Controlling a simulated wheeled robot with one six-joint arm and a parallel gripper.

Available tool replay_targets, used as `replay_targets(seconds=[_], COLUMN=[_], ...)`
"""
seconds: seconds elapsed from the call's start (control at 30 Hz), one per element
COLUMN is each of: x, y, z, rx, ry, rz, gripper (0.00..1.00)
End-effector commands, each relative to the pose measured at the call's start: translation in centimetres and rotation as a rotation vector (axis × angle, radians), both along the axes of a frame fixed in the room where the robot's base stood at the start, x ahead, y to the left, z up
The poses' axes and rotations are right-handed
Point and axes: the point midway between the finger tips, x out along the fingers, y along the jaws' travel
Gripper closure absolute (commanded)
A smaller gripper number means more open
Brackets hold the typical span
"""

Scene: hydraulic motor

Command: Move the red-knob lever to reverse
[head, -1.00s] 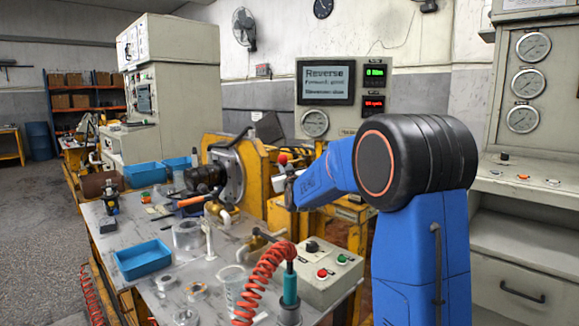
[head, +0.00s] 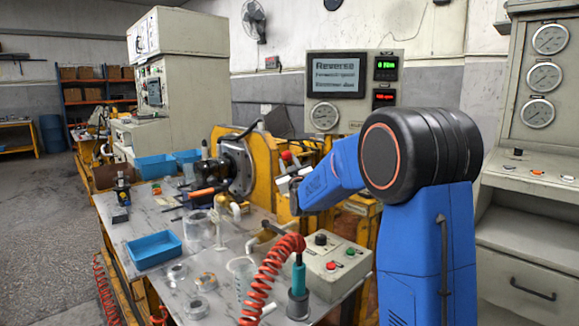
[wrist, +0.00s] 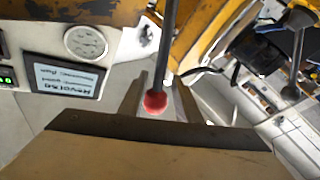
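The red-knob lever (head: 286,155) shows in the head view as a red ball at the yellow test stand, just above my gripper (head: 288,188). In the wrist view its dark rod comes down from the top edge to the red knob (wrist: 155,102). The knob appears between the two fingers of my gripper (wrist: 158,98), with gaps on both sides. The fingers are apart; contact with the lever cannot be told. The display (head: 336,75) on the panel behind reads "Reverse" in large letters; its smaller lines are hard to read.
A second lever with a dark knob (wrist: 291,93) stands at the right of the wrist view. In the head view, a button box (head: 333,268), a red coiled hose (head: 262,280) and a blue tray (head: 153,249) are on the bench. A gauge cabinet (head: 540,200) stands at right.

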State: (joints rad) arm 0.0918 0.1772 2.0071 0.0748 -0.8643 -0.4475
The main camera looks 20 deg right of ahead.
Motion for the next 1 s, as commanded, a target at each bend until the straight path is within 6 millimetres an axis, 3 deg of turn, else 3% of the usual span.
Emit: replay_targets(seconds=[0.23, 0.8, 1.0], x=[-2.1, -12.9, -15.5], y=[0.3, 2.0, 2.5], z=[-0.6, -3.2, -3.9], rx=[0.001, 0.0, -0.001], ry=[0.002, 0.0, -0.001], rz=[0.0, 0.001, 0.002], gripper=[0.7, 0.7, 0.7])
